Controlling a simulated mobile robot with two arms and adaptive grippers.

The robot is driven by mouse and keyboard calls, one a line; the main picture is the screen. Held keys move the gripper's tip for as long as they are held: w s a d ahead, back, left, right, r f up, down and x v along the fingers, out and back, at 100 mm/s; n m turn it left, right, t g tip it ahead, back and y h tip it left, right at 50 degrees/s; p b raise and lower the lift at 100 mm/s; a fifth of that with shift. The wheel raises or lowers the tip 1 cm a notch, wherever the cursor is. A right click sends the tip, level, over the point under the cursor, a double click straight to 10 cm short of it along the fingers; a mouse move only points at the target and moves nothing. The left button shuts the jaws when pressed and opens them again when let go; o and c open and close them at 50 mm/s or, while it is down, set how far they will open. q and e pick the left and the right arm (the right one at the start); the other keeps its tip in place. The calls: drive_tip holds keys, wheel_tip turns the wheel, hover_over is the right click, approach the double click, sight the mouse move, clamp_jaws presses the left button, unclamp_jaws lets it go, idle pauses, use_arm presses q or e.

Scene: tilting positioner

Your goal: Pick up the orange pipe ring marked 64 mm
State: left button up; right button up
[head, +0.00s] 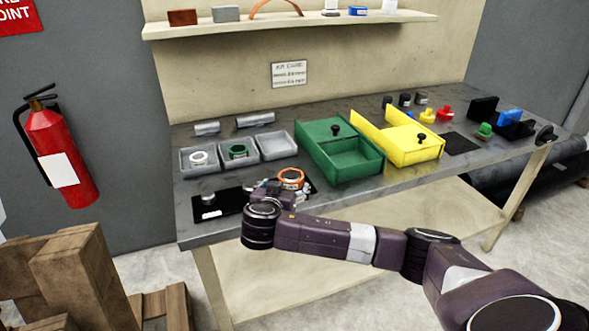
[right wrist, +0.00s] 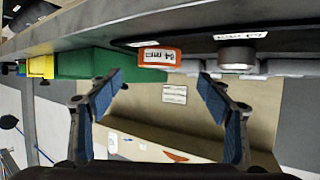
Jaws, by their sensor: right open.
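The orange pipe ring (head: 297,184) lies on a dark mat (head: 235,204) near the front edge of the bench. In the right wrist view the orange ring (right wrist: 158,57) shows a white label reading 64 mm. My right gripper (head: 275,188) is just left of the ring in the head view and partly covers the mat. In the right wrist view my right gripper (right wrist: 161,76) is open, with its blue-padded fingers apart and the ring ahead between them. Nothing is in its grasp. My left gripper is not in view.
A grey metal cylinder (head: 208,199) stands on the mat's left part; it also shows in the right wrist view (right wrist: 236,57). Behind are grey trays (head: 273,146), two holding a white ring (head: 199,158) and a green ring (head: 238,152). Green (head: 320,142) and yellow (head: 420,155) boxes stand to the right.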

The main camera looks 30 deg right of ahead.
sight(290, 178)
drive_tip(key=shift+x, duration=1.1)
drive_tip(key=shift+w+d, duration=0.25)
drive_tip(key=shift+w+d+p, duration=0.5)
drive_tip(key=shift+p, duration=0.05)
drive_tip(key=x, duration=0.3)
drive_tip(key=shift+w+d+f+p, duration=0.1)
drive_tip(key=shift+f+p, duration=0.25)
drive_tip(key=shift+f, duration=0.05)
drive_tip(key=shift+w+d+f, duration=0.15)
drive_tip(key=shift+w, duration=0.1)
drive_tip(key=c, duration=1.4)
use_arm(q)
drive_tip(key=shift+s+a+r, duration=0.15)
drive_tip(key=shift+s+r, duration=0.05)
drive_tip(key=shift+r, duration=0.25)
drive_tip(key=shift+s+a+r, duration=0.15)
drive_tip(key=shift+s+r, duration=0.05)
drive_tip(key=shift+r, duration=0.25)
use_arm(e)
drive_tip(key=shift+c, duration=0.7)
drive_tip(key=shift+r, duration=0.2)
